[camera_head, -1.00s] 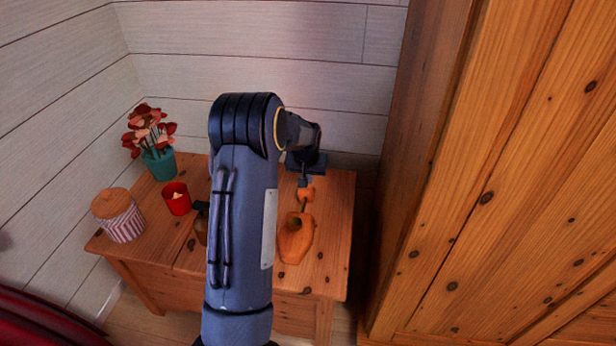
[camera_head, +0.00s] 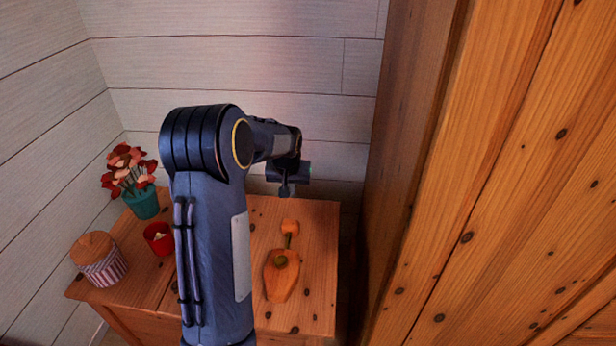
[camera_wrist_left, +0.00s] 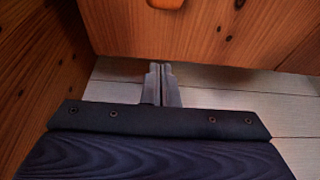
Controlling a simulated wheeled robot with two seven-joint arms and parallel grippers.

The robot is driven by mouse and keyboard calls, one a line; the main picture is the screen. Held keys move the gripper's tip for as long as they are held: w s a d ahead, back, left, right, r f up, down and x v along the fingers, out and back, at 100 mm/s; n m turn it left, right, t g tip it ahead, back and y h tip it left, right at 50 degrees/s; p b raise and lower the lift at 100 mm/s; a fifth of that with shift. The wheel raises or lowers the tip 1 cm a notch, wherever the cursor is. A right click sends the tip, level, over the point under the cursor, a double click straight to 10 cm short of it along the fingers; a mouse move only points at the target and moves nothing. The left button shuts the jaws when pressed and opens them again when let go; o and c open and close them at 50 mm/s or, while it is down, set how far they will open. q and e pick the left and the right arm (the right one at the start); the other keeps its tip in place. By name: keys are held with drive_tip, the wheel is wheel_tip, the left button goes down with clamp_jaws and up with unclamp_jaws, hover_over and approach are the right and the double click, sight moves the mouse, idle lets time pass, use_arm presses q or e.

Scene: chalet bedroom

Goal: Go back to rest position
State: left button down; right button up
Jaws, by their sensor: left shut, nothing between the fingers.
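My left gripper (camera_head: 285,188) is raised above the back right part of the wooden dresser top (camera_head: 318,240), near the wall. It is apart from the orange guitar-shaped wooden object (camera_head: 280,278), which lies on the top in front of it. In the left wrist view my left gripper's fingers (camera_wrist_left: 160,70) are pressed together with nothing between them. My left arm hides the middle of the dresser top in the head view. My right gripper is out of view.
A teal pot with red flowers (camera_head: 143,203), a red candle cup (camera_head: 159,239) and a striped jar with a wooden lid (camera_head: 99,262) stand at the dresser's left. A tall wooden wardrobe (camera_head: 500,180) rises close on the right. A plank wall (camera_head: 230,65) stands behind.

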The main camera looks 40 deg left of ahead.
use_arm(q)
drive_tip(key=s+d+r+m+t+h, duration=0.1)
drive_tip(key=s+d+r+t+h, duration=0.15)
drive_tip(key=s+d+r, duration=0.9)
drive_tip(key=s+d+f+m+h, duration=0.3)
drive_tip(key=s+d, duration=1)
drive_tip(key=s, duration=0.5)
wheel_tip(320, 180, up, 28)
drive_tip(key=p, duration=2.7)
drive_tip(key=shift+w, duration=0.2)
drive_tip(key=shift+f, duration=0.1)
